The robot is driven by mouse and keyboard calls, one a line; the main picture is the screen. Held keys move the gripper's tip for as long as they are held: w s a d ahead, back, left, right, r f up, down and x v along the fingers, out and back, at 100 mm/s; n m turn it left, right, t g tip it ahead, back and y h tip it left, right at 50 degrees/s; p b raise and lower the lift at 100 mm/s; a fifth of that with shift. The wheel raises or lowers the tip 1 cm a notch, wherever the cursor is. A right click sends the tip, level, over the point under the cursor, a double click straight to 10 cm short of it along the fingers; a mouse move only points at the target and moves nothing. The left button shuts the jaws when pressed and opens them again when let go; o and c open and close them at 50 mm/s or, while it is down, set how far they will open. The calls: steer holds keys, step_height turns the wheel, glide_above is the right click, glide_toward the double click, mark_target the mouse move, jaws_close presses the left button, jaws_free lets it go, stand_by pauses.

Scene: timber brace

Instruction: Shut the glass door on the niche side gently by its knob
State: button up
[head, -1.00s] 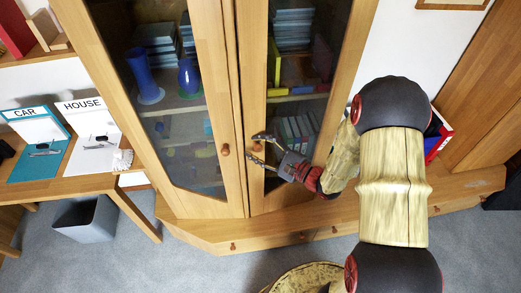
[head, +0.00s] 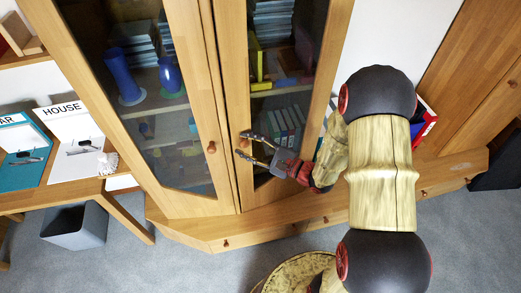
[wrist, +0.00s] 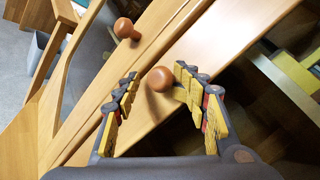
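The cabinet has two wood-framed glass doors meeting near the middle of the head view. The right glass door (head: 233,92) has a round wooden knob (head: 243,143) by its inner edge. The left glass door (head: 197,92) has a matching knob (head: 211,147). My gripper (head: 247,146) is open, with its fingers on either side of the right door's knob. In the wrist view that knob (wrist: 160,79) sits between the spread finger pads, with no clear grip on it. The other knob (wrist: 127,28) is beyond the left finger. I cannot tell how far either door stands ajar.
Blue vases (head: 122,78), books and boxes stand behind the glass. A low wooden ledge (head: 270,222) runs below the doors. A desk (head: 62,194) with signed boards and a grey bin (head: 76,225) are at the left. Open carpet lies in front.

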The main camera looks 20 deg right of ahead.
steer(key=v, duration=1.1)
steer(key=shift+s, duration=0.15)
steer(key=shift+r, duration=0.1)
